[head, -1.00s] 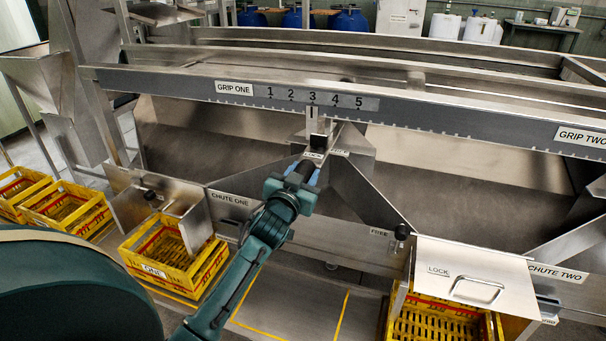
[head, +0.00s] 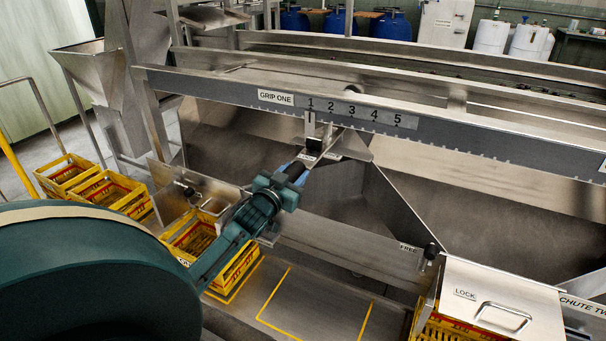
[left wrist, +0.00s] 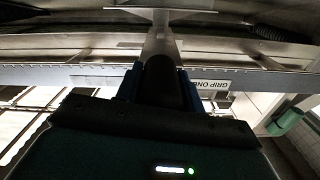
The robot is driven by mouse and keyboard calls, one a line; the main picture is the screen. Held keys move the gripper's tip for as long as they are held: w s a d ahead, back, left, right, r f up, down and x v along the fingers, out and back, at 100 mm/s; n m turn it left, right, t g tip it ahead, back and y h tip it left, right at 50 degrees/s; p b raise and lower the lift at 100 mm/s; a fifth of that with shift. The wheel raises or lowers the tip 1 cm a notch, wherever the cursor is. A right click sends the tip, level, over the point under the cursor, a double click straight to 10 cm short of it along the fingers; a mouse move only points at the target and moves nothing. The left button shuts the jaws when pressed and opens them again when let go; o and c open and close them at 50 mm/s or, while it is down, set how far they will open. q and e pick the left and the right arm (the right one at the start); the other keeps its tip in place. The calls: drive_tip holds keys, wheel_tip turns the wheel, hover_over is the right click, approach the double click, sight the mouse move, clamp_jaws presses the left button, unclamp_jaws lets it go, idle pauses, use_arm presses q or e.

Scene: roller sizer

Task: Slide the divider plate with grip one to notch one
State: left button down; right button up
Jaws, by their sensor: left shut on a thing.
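The divider plate (head: 352,186) hangs below the numbered rail, and its pointer (head: 310,124) stands under notch mark 1 (head: 311,104). The GRIP ONE label (head: 276,97) is just left of the scale; it also shows in the left wrist view (left wrist: 208,85). My left gripper (head: 302,168) is shut on the divider's grip, just below the rail. In the left wrist view the dark grip (left wrist: 161,80) sits between blue fingers. The fingers hide most of the grip in the head view. My right gripper is not in view.
Yellow crates (head: 113,191) stand at the left, with another partly behind my left arm. A lidded chute with a LOCK label (head: 495,300) is at lower right, beside a black knob (head: 431,251).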

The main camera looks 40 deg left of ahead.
use_arm(q)
drive_tip(key=c, duration=0.9)
unclamp_jaws()
drive_tip(key=shift+s+a, duration=0.1)
drive_tip(key=shift+a, duration=0.25)
drive_tip(key=shift+d, duration=0.1)
drive_tip(key=shift+s+d, duration=0.1)
drive_tip(key=shift+s, duration=0.1)
drive_tip(key=v, duration=1.2)
drive_tip(key=shift+s+p, duration=0.35)
drive_tip(key=shift+p, duration=0.05)
